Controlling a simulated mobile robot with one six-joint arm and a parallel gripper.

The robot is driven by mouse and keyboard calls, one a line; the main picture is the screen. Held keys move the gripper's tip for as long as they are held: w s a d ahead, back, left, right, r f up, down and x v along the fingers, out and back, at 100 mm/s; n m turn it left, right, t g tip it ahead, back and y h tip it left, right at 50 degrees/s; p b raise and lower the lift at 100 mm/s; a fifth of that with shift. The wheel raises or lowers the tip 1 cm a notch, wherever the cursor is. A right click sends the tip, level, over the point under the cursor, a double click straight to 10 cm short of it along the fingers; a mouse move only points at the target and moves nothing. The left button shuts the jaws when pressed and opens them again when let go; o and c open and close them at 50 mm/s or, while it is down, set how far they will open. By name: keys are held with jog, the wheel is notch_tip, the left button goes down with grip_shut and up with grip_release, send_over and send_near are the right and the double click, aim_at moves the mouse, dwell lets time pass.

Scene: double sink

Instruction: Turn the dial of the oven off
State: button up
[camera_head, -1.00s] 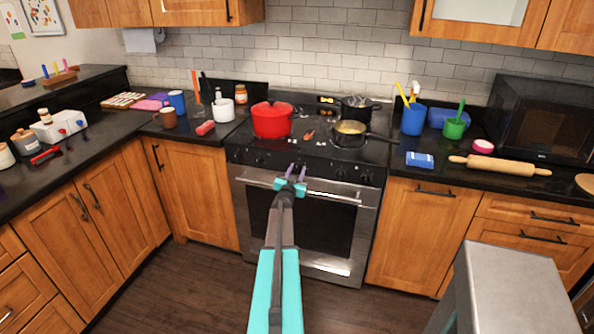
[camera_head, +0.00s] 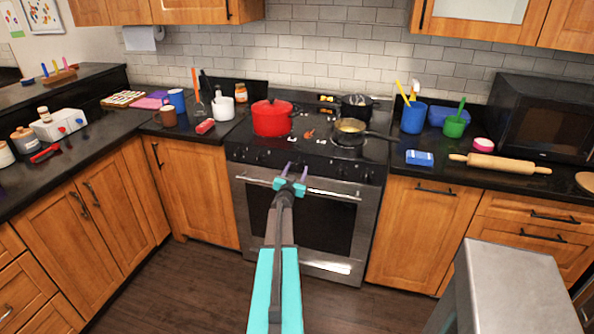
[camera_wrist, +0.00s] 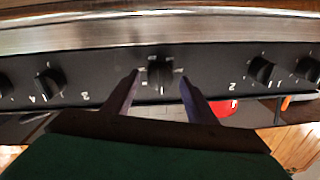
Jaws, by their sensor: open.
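The oven (camera_head: 300,225) has a black front panel with a row of dark knobs below the cooktop. In the wrist view the middle dial (camera_wrist: 160,74) sits between my two fingers, with white marks around it. My gripper (camera_head: 291,169) is open in front of the panel; in the wrist view its fingertips (camera_wrist: 159,76) stand one on each side of the dial, with a gap visible on both sides. I cannot tell how far the tips reach in depth. In the head view my gripper hides the dial.
Other knobs flank the dial on both sides, one to the left (camera_wrist: 48,83) and one to the right (camera_wrist: 261,71). The oven handle (camera_head: 325,193) runs just below my gripper. A red pot (camera_head: 272,119) and a pan (camera_head: 350,126) stand on the cooktop.

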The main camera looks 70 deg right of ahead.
jog(key=s+a+b, duration=0.1)
jog(key=a+b, duration=0.2)
jog(key=a, duration=0.9)
jog(key=shift+s+a+f, duration=0.15)
jog(key=shift+s+a, duration=0.1)
jog(key=shift+a, duration=0.15)
dwell(0.5)
